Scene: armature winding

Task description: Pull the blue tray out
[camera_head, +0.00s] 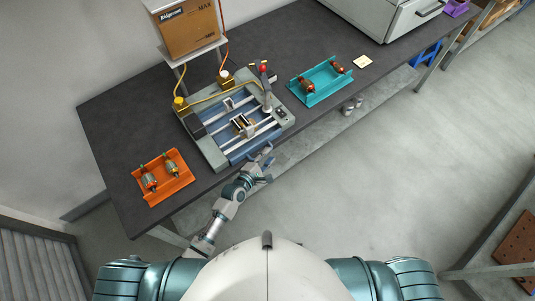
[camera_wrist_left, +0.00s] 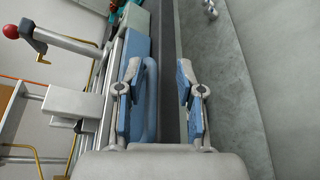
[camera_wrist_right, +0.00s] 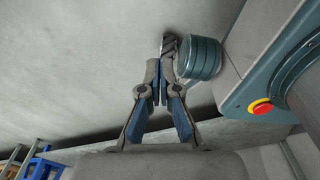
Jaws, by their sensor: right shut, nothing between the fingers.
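The blue tray (camera_head: 250,150) sits low in the front of the grey winding machine (camera_head: 215,155). In the left wrist view its blue front (camera_wrist_left: 138,48) and blue loop handle (camera_wrist_left: 151,115) show. My left gripper (camera_head: 264,161) is at the machine's front edge. Its fingers (camera_wrist_left: 159,80) are open, one on each side of the handle, with a gap on the right side. I cannot tell whether the left finger touches the handle. My right gripper (camera_wrist_right: 161,85) is shut and empty, away from the table; it is out of the head view.
An orange tray (camera_head: 180,186) with armatures lies left of the machine. A teal tray (camera_head: 319,95) with armatures lies to its right, near a pale card (camera_head: 362,61). Floor in front of the dark table (camera_head: 105,150) is clear.

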